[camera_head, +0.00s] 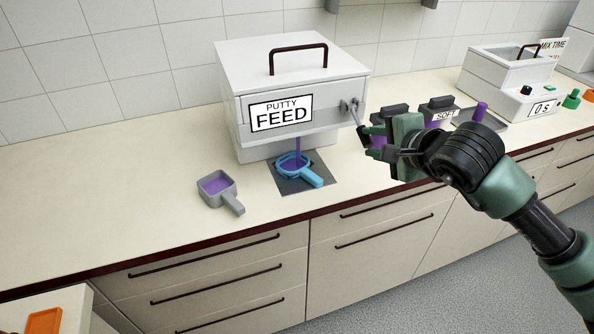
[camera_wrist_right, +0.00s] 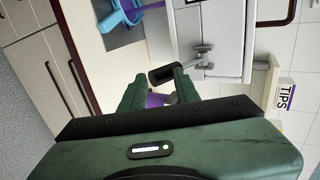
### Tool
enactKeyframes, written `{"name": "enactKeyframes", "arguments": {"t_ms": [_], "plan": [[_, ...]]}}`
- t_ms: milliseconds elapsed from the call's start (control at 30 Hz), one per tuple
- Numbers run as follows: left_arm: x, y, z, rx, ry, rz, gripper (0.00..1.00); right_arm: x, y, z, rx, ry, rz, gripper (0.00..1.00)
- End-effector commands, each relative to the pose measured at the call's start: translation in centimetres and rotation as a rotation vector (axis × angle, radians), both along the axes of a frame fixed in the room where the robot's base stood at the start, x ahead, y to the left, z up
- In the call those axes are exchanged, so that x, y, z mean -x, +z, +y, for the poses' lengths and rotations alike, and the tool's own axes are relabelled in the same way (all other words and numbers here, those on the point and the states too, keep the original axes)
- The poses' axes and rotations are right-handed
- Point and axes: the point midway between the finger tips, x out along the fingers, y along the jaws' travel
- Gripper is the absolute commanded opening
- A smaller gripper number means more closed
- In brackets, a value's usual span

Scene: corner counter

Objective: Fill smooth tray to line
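The white putty feed machine (camera_head: 290,95) stands on the counter. A purple stream (camera_head: 297,146) runs from it into a blue tray (camera_head: 293,163) with a handle, on a dark square plate; the blue tray also shows in the right wrist view (camera_wrist_right: 118,17). Purple putty lies in the blue tray; a fill line cannot be made out. My right gripper (camera_head: 374,141) is at the machine's side lever (camera_head: 354,112). In the right wrist view, its fingers (camera_wrist_right: 160,88) are apart, with the lever's black handle (camera_wrist_right: 166,75) at their tips. My left gripper is out of view.
A grey tray (camera_head: 216,186) with purple putty stands left of the plate. Behind my right gripper are dark-topped purple items by a "SOFT" label (camera_head: 445,115). A white mixer-like machine (camera_head: 507,85) reading "0 s" stands farther right. The left counter is clear.

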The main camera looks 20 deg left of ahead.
Motion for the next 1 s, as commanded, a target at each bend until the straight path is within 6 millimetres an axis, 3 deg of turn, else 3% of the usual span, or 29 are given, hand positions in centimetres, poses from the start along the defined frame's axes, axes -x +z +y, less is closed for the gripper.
{"name": "enactKeyframes", "arguments": {"t_ms": [1000], "plan": [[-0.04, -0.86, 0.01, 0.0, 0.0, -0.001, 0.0, 0.34, -0.7, -0.25, 0.0, 0.0, 0.0, 0.31]]}}
